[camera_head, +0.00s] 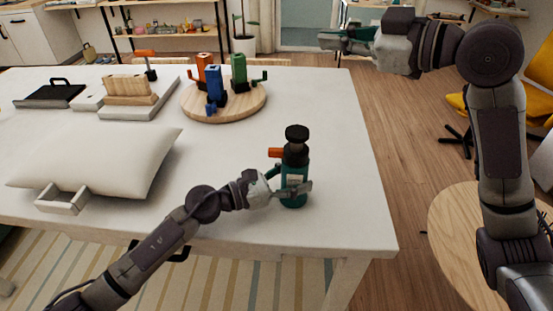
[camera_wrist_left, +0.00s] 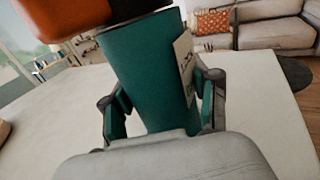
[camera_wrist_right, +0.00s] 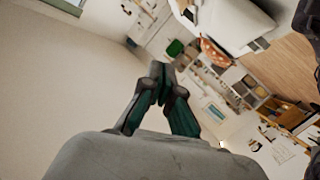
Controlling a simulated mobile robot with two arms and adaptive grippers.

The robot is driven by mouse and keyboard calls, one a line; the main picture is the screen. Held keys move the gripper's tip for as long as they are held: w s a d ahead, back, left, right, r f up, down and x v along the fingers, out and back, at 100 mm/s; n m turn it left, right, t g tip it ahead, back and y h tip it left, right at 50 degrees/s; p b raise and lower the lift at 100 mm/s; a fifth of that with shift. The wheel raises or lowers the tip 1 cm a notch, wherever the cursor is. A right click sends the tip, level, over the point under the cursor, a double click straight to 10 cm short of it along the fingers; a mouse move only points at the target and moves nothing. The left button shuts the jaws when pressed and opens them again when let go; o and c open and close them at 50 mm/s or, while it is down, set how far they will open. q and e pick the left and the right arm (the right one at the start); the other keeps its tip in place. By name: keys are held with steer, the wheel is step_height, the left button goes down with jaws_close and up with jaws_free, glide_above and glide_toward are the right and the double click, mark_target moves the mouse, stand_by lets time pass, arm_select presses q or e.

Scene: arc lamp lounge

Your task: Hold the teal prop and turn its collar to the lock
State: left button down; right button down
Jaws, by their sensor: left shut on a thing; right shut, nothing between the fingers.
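The teal prop (camera_head: 295,170) stands upright on the white table near its right front corner. It has a black knob (camera_head: 297,134) on top, a dark collar below it and an orange lever (camera_head: 275,153) pointing left. My left gripper (camera_head: 290,190) is shut around its lower body. In the left wrist view the teal body (camera_wrist_left: 150,75) sits between the two fingers, with a pale label (camera_wrist_left: 185,70) on its side; its top is cut off. My right gripper (camera_head: 345,38) is raised beyond the table's right edge, away from the prop. In the right wrist view its fingertips (camera_wrist_right: 160,75) meet with nothing between them.
A round wooden board (camera_head: 225,112) with red, blue and green clamp-like pieces stands behind. A white cushion (camera_head: 95,160) lies at left, with a wooden block on a tray (camera_head: 140,108) behind it. The table (camera_head: 340,130) is clear around the prop.

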mark_target(288, 153)
steer(key=s+a+f+n+g+h, duration=0.2)
steer(key=s+a+f+n+h, duration=0.7)
steer(key=s+a+f+n, duration=0.45)
steer(key=s+d+f+n+t+h, duration=0.2)
steer(key=d+n+h, duration=0.2)
steer(key=n, duration=0.2)
steer(key=w+f, duration=0.6)
steer(key=w, duration=0.5)
steer(key=shift+w+d+f+h, duration=0.25)
steer(key=shift+f+h, duration=0.1)
steer(key=shift+h, duration=0.05)
